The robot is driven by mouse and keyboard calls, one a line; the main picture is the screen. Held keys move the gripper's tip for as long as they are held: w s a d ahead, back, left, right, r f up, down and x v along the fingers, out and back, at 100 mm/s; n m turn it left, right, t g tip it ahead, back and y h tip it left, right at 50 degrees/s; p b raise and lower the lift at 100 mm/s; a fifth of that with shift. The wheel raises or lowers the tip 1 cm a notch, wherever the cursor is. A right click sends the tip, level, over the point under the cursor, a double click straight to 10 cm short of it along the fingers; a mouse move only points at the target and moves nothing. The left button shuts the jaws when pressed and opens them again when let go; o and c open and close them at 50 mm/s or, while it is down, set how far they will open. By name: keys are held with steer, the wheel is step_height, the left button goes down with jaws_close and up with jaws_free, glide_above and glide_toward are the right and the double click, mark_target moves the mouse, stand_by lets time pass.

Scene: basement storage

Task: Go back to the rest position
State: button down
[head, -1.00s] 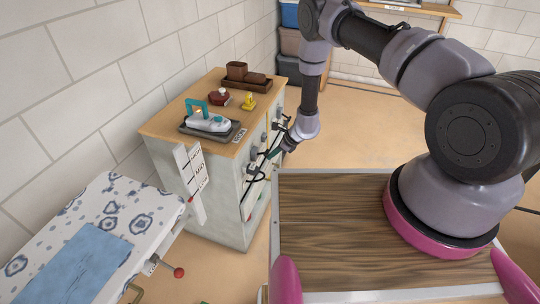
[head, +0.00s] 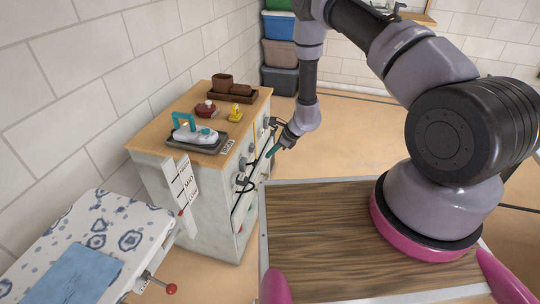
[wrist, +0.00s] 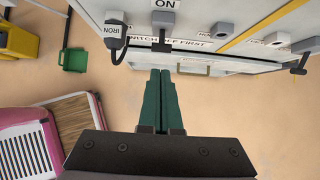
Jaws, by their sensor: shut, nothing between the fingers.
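My gripper (head: 270,153) reaches down in front of the grey-white cabinet (head: 212,230), beside its side with the hooks and cords. In the wrist view its two green fingers (wrist: 160,105) are together, with nothing seen between them. The fingertips point toward the cabinet face, where labels reading "IRON", "ON" and "SWITCH OFF FIRST" show. From the picture I cannot tell whether the tips touch the cabinet.
An iron (head: 194,132) sits on a dark tray on the cabinet top. A red pot (head: 205,109), a yellow item (head: 235,114) and brown containers (head: 222,84) stand behind it. An ironing board (head: 120,225) is at left. Stacked bins (head: 280,54) stand at the back; floor right of the cabinet is clear.

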steer(key=w+r+n+y, duration=0.25)
steer(key=r+n, duration=0.25)
steer(key=r, duration=1.9)
steer(key=s+d+r+n, duration=0.2)
steer(key=r, duration=0.7)
steer(key=s+d+r+n, duration=0.1)
steer(key=s+r+n, duration=0.1)
steer(key=r, duration=0.7)
steer(key=s+d+r+n+t+h, duration=0.25)
steer(key=s+d+r+n, duration=0.4)
steer(key=s+r, duration=0.65)
steer(key=s+d+r+n+t+h, duration=0.2)
steer(key=s+d+r+h, duration=0.2)
steer(key=s+d, duration=0.6)
steer(key=shift+s+r, duration=0.45)
steer(key=shift+s, duration=0.7)
